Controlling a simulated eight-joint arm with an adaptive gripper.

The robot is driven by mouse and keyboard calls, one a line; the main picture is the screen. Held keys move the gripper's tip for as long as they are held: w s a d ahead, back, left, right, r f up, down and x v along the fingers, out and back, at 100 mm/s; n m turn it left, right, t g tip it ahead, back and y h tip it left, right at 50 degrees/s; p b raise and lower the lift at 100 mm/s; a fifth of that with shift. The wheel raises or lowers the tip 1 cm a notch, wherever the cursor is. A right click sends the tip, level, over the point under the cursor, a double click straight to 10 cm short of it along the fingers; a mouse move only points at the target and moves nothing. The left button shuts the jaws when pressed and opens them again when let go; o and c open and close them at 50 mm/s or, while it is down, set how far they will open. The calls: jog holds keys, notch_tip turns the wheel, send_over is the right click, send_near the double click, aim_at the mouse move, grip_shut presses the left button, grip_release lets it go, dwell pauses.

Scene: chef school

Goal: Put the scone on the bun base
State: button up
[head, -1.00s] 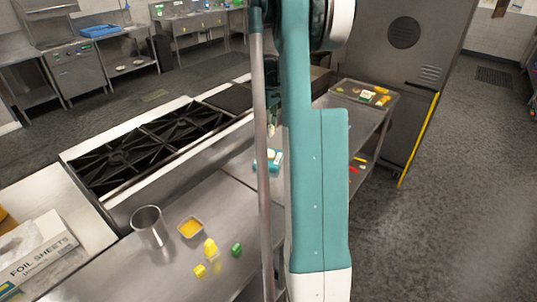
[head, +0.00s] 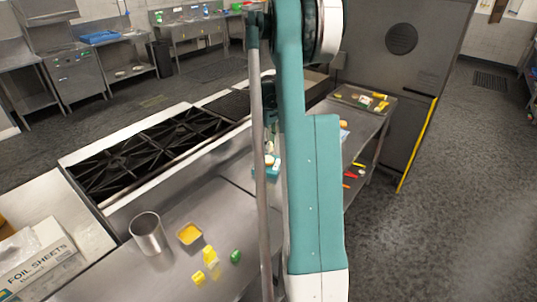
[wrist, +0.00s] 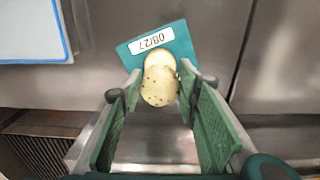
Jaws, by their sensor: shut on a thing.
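The scone (wrist: 159,86) is a pale, dark-speckled round piece between the fingertips of my gripper (wrist: 157,91), in the middle of the wrist view. My gripper's two green fingers are shut on it. Just beyond it shows the bun base (wrist: 158,58), a pale round piece partly hidden by the scone. The bun base is on a teal item (wrist: 168,39) labelled 08/27. I cannot tell whether scone and bun base touch. In the head view my arm hides much of this spot; the teal item's edge shows there too (head: 264,173).
A steel cup (head: 147,233), a small tray of yellow food (head: 189,234), yellow pieces (head: 210,256) and a green piece (head: 235,257) are on the near counter. A black stove grate (head: 150,150) lies left. A lower shelf at right holds several small items.

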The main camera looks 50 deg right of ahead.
aim_at(269, 159)
jog(key=shift+f, duration=0.75)
jog(key=shift+f, duration=1.85)
jog(key=shift+f, duration=0.2)
jog(key=o, duration=0.9)
jog(key=shift+r, duration=0.15)
notch_tip(269, 159, up, 12)
jog(key=shift+r, duration=0.1)
